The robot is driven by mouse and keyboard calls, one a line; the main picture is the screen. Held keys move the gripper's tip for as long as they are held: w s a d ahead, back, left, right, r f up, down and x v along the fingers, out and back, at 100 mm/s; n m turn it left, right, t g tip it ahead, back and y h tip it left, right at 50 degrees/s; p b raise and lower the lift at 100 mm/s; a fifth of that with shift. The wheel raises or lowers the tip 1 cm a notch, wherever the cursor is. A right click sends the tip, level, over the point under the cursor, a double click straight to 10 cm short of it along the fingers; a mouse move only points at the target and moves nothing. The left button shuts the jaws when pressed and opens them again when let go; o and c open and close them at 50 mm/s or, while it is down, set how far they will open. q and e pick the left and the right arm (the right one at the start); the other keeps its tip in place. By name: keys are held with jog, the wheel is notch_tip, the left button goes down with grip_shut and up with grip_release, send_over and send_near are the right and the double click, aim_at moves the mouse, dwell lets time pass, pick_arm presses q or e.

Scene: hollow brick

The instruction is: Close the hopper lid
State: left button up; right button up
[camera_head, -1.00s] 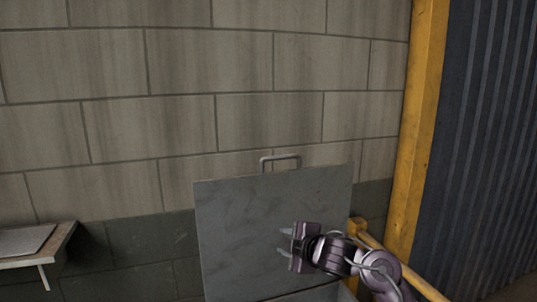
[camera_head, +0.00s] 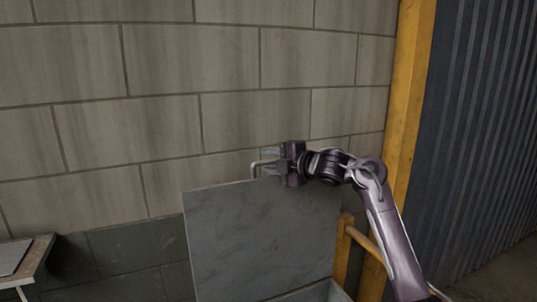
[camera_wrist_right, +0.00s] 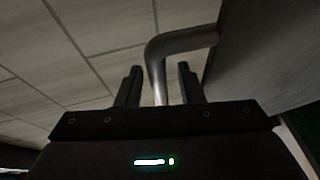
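The hopper lid (camera_head: 262,240) is a flat grey panel standing raised in front of the block wall. A bent metal handle (camera_head: 254,167) sticks up from its top edge. My right gripper (camera_head: 268,161) is at the handle, at the top edge of the lid. In the right wrist view the handle (camera_wrist_right: 158,62) runs down between the two fingers of my right gripper (camera_wrist_right: 157,80), which stand apart with gaps beside the bar. Part of the handle is hidden behind the gripper in the head view. The hopper body (camera_head: 318,292) shows only at the bottom. My left gripper is out of view.
A yellow post (camera_head: 408,90) and a yellow rail (camera_head: 345,245) stand right of the lid, close to my right arm. A dark corrugated panel (camera_head: 480,130) is farther right. A small shelf or table (camera_head: 38,262) is at the lower left.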

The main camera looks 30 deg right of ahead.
jog(key=shift+w+a, duration=0.15)
jog(key=shift+w, duration=0.15)
jog(key=shift+f, duration=0.1)
grip_shut()
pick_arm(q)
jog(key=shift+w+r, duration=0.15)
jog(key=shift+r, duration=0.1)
